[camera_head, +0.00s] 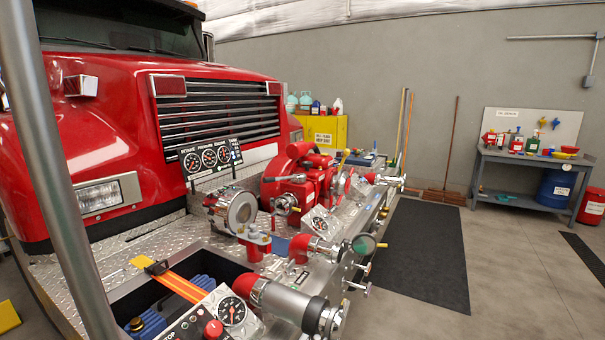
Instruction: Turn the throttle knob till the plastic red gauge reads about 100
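A red round knob (213,328) sits on a grey control panel at the bottom edge, partly cut off, with the word "STOP" beside it. I cannot tell for sure whether it is the throttle knob. Next to it is a small round gauge (232,311) with a dark face; its reading is too small to tell. Several dials, one of them a gauge (209,157), stand on a black board near the grille. Another small gauge (319,224) sits on a plate by the red pump. I cannot tell which is the plastic red gauge. Neither gripper is in view.
The red pump (300,187) and chrome outlet pipe (290,303) crowd the bumper. A grey post (58,180) crosses the left side. A black floor mat (420,252) lies clear at right. A workbench (525,168) stands against the back wall.

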